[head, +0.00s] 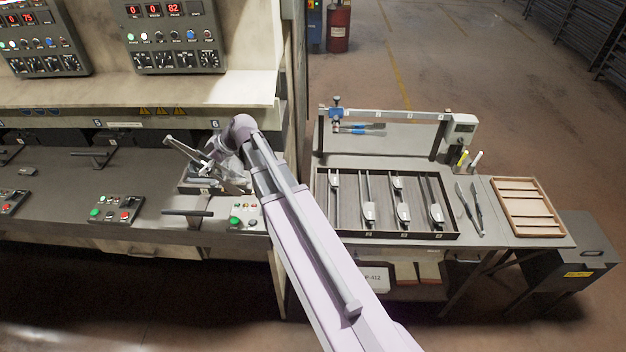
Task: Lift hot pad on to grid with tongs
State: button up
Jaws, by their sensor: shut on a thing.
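My gripper (212,160) is over an opened mould (200,187) in the press bench at the left, among grey metal parts. A grey T-shaped handle (183,148) slants up and left from it; the gripper is shut, apparently on this handle, though the contact is too small to see clearly. A pair of dark tongs (468,209) lies on the right-hand table, apart from the gripper. A wooden slatted grid (526,207) lies at that table's right end, with bare slats. I cannot make out a pad in the mould; my arm and gripper hide part of it.
A dark tray (458,234) with several metal pieces on rods lies beside the tongs. A frame (394,113) with a blue-handled tool (362,129) stands behind it. Control boxes (117,209) and handles (187,213) line the press bench. A panel edge separates press and table.

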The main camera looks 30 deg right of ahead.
jog(key=s+d+f+b, duration=0.2)
jog(key=s+f+b, duration=0.6)
jog(key=s, duration=0.5)
jog(key=shift+f, duration=0.9)
jog(key=shift+s, duration=0.1)
jog(key=shift+a, duration=0.1)
